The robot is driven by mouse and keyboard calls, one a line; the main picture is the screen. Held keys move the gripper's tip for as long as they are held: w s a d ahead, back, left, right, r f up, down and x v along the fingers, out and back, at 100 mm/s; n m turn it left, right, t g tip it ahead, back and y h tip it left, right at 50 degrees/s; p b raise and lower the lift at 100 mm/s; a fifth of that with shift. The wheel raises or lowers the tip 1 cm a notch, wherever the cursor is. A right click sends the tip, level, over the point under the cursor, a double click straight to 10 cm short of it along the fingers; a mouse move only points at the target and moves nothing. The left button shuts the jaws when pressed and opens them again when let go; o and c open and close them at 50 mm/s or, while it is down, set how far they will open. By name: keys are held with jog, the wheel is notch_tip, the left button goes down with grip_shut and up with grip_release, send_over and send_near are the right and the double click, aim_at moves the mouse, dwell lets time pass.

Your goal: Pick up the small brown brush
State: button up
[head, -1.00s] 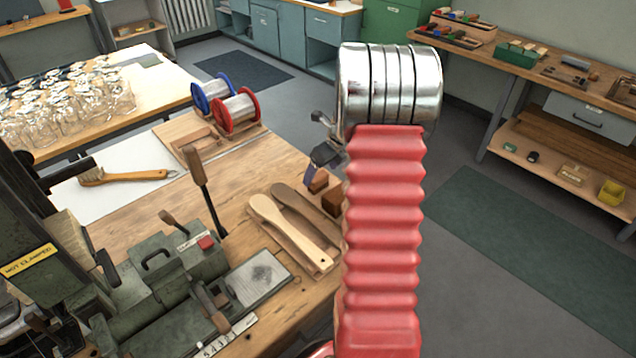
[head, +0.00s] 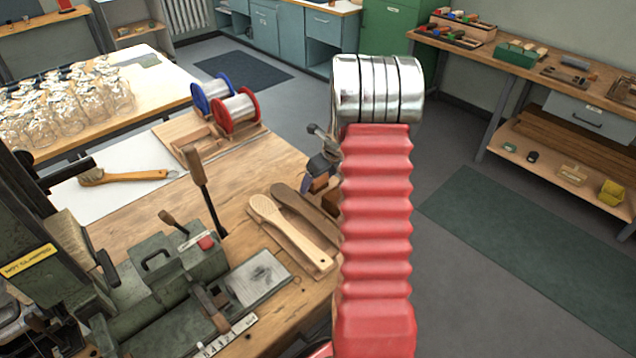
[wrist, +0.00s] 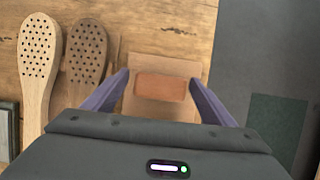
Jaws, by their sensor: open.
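A small reddish-brown block-like thing (wrist: 160,87), which looks like the small brown brush, lies on a tan piece (wrist: 150,108) at the bench edge. Whether it has bristles cannot be told. My gripper (wrist: 160,78) is open, its two purple fingers on either side of the brown thing in the wrist view, with gaps on both sides. In the head view, my gripper (head: 318,166) is small and partly hidden by my red arm, above brown blocks (head: 318,184). A larger brush with a tan wooden handle (head: 140,175) lies on a white sheet at the left.
A pale paddle with holes (wrist: 38,60) and a darker one (wrist: 86,55) lie left of my gripper. A green machine (head: 160,265) stands on the bench (head: 255,170). Wire spools (head: 236,111) stand at the back. Open floor (wrist: 270,50) lies to the right.

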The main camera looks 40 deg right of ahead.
jog(key=c, duration=1.2)
jog(key=shift+c, duration=0.2)
jog(key=shift+r, duration=0.1)
notch_tip(320, 180, up, 10)
jog(key=shift+f, duration=0.1)
